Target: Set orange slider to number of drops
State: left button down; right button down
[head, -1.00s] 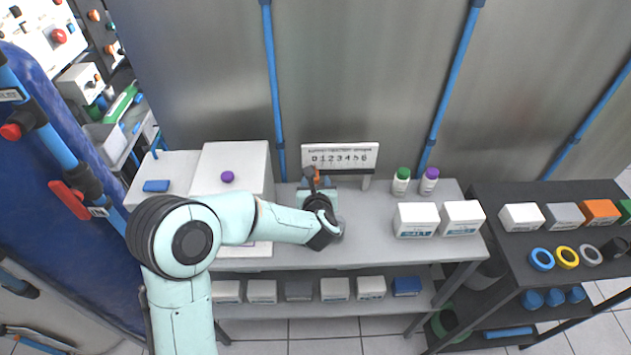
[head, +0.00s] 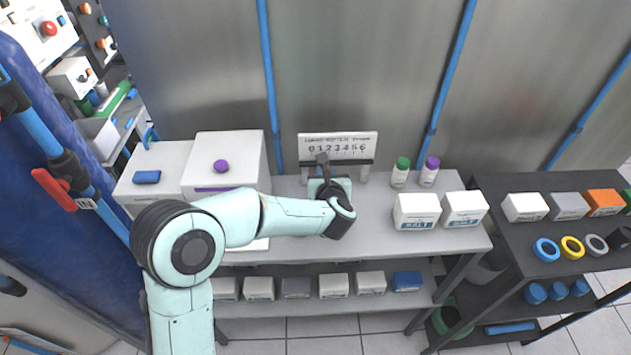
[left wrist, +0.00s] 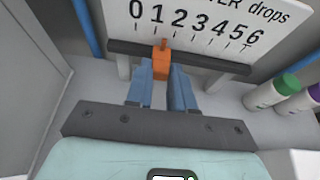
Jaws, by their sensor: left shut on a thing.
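The orange slider (left wrist: 162,60) sits on a dark horizontal rail (left wrist: 212,62) below a white number board (left wrist: 225,25), seen in the left wrist view. The board carries 0 to 6 with tick marks and the word "drops". The slider's tip points up near the 1; the exact tick is hard to tell. My left gripper (left wrist: 166,75) is shut on the slider, its blue-grey fingers on either side. In the head view the board (head: 338,145) stands at the back of the bench, and my left gripper (head: 322,160) covers the slider. My right gripper is not in view.
Green-capped (head: 400,172) and purple-capped (head: 429,172) bottles stand right of the board. White salt boxes (head: 416,211) sit in front of them. A white box with a purple knob (head: 205,160) stands left. The grey bench (head: 375,230) is clear in the middle.

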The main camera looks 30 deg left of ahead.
pick_arm(q)
jog(key=w+d, duration=0.1)
jog(key=d, duration=0.1)
jog(key=shift+w+d, duration=0.35)
jog(key=shift+d, duration=0.05)
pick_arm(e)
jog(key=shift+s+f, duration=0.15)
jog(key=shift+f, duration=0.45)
pick_arm(q)
jog(key=c, duration=1)
grip_release()
jog(key=shift+o, duration=0.2)
jog(key=b+v, duration=0.1)
jog(key=v, duration=1.2)
jog(key=shift+s+b, duration=0.15)
jog(key=shift+b, duration=0.2)
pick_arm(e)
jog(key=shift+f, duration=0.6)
pick_arm(q)
jog(key=shift+r, duration=0.15)
